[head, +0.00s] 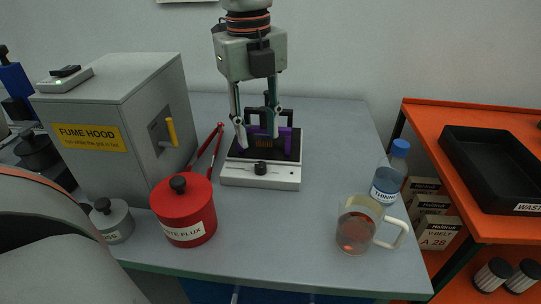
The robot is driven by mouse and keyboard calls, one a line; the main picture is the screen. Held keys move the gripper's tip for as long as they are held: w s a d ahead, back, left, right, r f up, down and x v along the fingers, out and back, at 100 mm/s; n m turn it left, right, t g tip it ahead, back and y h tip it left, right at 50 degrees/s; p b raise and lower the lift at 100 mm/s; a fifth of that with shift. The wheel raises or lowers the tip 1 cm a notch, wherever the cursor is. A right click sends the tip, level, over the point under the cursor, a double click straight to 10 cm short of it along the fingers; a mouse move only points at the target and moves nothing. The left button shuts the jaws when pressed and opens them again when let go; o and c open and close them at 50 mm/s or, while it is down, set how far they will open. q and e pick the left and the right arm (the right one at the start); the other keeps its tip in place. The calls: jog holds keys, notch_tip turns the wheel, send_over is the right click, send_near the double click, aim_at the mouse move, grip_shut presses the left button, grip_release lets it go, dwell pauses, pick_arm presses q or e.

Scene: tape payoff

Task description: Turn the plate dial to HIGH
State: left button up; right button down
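The hot plate (233,174) is a low white-grey box with a black top, standing on the bench. Its dark round plate dial (260,168) is on the front face; its setting is too small to read. My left gripper (258,136) hangs down over the plate, above and behind the dial and apart from it. Its two fingers are spread. My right gripper is not in view.
A red lidded pot (186,216) and red-handled tool (212,145) are left of the plate, near the grey fume hood (145,122). A glass mug (355,228) and thinner bottle (388,180) stand right. The bench (275,230) is clear before the plate.

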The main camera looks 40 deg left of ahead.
aim_at(260, 164)
pick_arm(q)
notch_tip(260, 164, down, 8)
jog(key=shift+w+r+b, duration=0.1)
jog(key=shift+r+b, duration=0.1)
jog(key=shift+b, duration=0.2)
grip_shut()
